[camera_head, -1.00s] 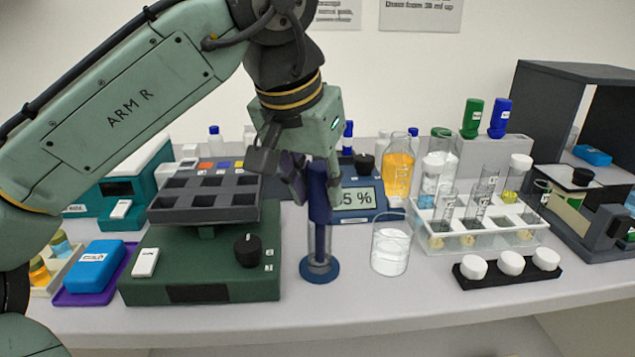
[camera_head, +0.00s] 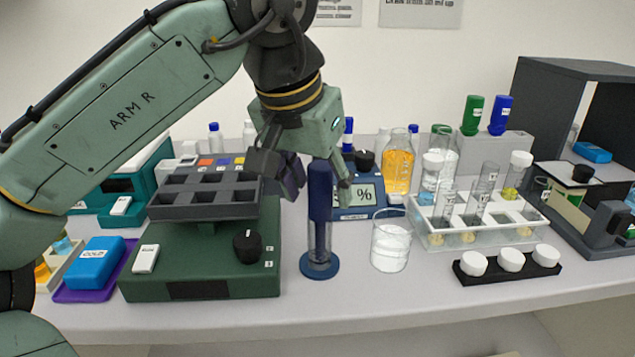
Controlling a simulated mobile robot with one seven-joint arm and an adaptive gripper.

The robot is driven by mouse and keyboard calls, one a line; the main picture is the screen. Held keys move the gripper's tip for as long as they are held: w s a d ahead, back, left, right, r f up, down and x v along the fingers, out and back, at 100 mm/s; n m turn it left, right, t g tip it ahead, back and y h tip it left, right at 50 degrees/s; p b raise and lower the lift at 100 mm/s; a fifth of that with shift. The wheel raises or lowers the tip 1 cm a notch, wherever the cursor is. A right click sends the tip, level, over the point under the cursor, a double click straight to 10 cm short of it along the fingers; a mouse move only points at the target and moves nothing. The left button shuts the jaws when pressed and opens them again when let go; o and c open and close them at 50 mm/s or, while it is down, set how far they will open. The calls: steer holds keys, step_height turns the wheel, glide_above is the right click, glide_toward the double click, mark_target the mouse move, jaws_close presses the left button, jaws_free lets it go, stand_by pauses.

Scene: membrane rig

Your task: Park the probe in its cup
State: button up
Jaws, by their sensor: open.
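The probe (camera_head: 320,192) is a dark blue rod with a thicker handle, standing upright. Its lower part is inside a clear cup with a round blue base (camera_head: 319,267) near the front of the bench. My gripper (camera_head: 318,185) is open, its two fingers apart on either side of the probe's handle. The left finger is beside and partly behind the handle, and the right finger is to its right. I cannot tell whether either finger touches the handle.
A green shaker with a grey block (camera_head: 203,201) stands left of the cup. A glass beaker (camera_head: 391,247) stands close on the right, with a percent-display meter (camera_head: 364,192) behind. A white tube rack (camera_head: 478,240) and a black strip of white caps (camera_head: 508,277) are farther right.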

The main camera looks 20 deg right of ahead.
steer(key=shift+r, duration=0.1)
steer(key=v, duration=1.2)
stand_by(1.8)
